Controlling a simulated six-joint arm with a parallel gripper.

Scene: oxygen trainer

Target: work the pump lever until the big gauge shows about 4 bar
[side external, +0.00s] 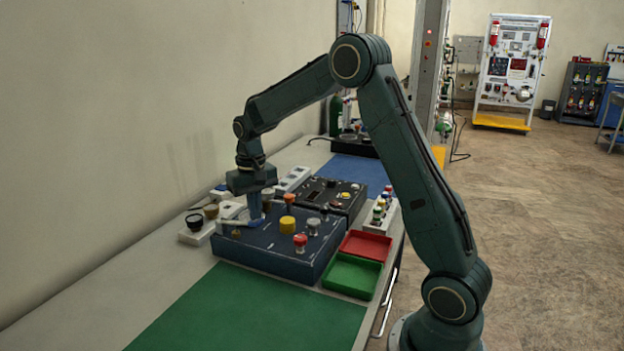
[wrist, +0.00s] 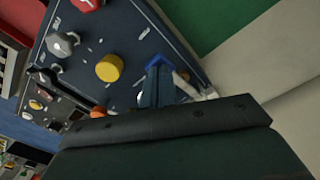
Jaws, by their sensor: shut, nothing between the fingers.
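A dark blue control box (side external: 262,252) stands on the bench. A pale bar (side external: 238,222), which looks like the pump lever, lies low at its left end. My gripper (side external: 255,220) points down over that end, with its blue fingers shut and empty. The fingertips are close to the bar; I cannot tell whether they touch it. In the wrist view my shut fingers (wrist: 158,72) are beside a pale piece (wrist: 183,84), partly hidden behind them. I cannot make out the big gauge or any reading in either view.
A yellow knob (side external: 288,224), a red knob (side external: 300,242) and grey knobs rise from the box. Red (side external: 364,245) and green (side external: 352,275) trays stand at its right. The green mat (side external: 250,312) in front is clear. The wall is close behind.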

